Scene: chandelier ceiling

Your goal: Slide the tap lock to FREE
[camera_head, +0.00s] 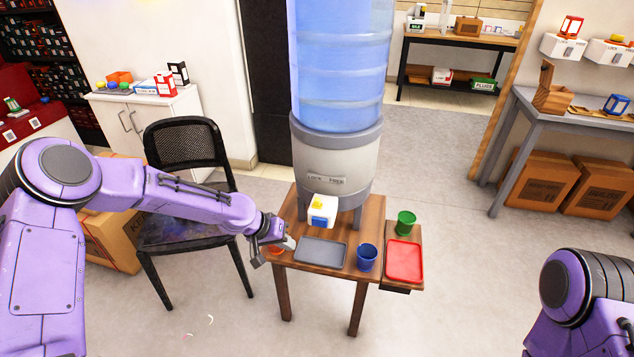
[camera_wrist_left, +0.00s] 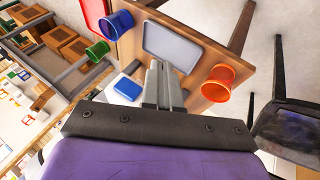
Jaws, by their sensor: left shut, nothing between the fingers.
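The water dispenser (camera_head: 335,150) stands on a small wooden table, with a plate lettered LOCK and FREE (camera_head: 326,180) on its front. Below the plate is a white tap (camera_head: 320,203) with a blue front and a small yellow part on top. I cannot tell the lock slider's position. The tap's blue part (camera_wrist_left: 127,87) also shows in the left wrist view. My left gripper (camera_head: 288,242) is shut and empty, low at the table's left side, apart from the tap. Its fingers show in the left wrist view (camera_wrist_left: 163,85). My right gripper is out of view.
A grey tray (camera_head: 320,252) lies below the tap. An orange cup (camera_wrist_left: 218,82) stands close to my left gripper. A blue cup (camera_head: 367,258), a green cup (camera_head: 405,222) and a red tray (camera_head: 404,262) are to the right. A black chair (camera_head: 185,145) stands behind my left arm.

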